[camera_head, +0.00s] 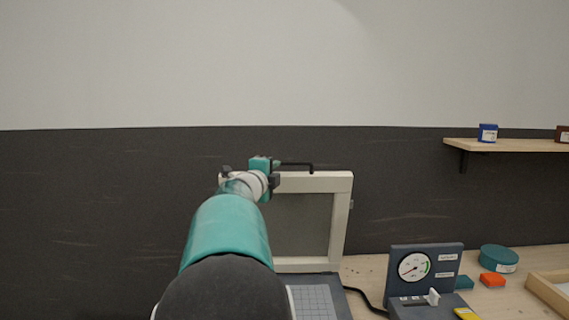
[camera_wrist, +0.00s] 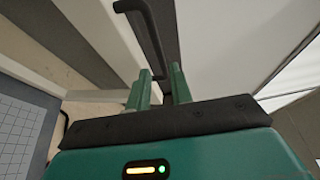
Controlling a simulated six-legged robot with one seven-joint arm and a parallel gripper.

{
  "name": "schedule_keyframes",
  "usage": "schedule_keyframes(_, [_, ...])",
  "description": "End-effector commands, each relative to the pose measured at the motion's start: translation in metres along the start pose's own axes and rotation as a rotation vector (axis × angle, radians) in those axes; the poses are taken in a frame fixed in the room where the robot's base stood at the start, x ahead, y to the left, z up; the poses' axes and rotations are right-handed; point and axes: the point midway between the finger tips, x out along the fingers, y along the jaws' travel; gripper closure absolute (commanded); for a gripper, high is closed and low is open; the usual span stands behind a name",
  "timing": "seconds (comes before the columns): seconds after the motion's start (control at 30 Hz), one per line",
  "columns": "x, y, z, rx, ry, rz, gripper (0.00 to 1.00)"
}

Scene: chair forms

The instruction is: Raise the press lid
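The press lid (camera_head: 342,220) is a cream frame around a grey panel, standing raised and nearly upright behind the press base (camera_head: 320,296). Its black bar handle (camera_head: 298,164) runs along the top edge. In the wrist view the handle (camera_wrist: 150,40) ends close to my fingertips. My gripper (camera_head: 266,166) is at the left end of the handle, at the lid's top. Its two green fingers (camera_wrist: 160,82) are apart with a gap between them. I cannot tell whether they touch the handle. My arm hides the lid's left side and part of the base.
A gauge panel (camera_head: 428,265) with a white lever stands right of the press, with a black cable between them. A teal round tin (camera_head: 498,258), an orange block (camera_head: 492,280) and a wooden tray (camera_head: 548,290) lie farther right. A wall shelf (camera_head: 510,145) is at upper right.

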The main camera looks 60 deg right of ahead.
Motion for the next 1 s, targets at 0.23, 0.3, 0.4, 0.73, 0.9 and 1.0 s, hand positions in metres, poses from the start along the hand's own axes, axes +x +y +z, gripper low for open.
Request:
schedule_keyframes(0.23, [0.049, 0.001, 0.001, -0.004, 0.000, 0.000, 0.78])
schedule_keyframes(0.3, [0.063, 0.001, 0.001, -0.006, -0.001, 0.000, 0.78])
schedule_keyframes(0.4, [0.080, 0.002, 0.001, -0.006, -0.003, 0.000, 0.78])
schedule_keyframes(0.73, [0.110, 0.001, 0.003, -0.004, -0.007, 0.000, 0.78])
schedule_keyframes(0.9, [0.110, 0.001, 0.003, -0.004, -0.008, 0.001, 0.78])
schedule_keyframes(1.0, [0.110, 0.001, 0.003, -0.004, -0.008, 0.001, 0.84])
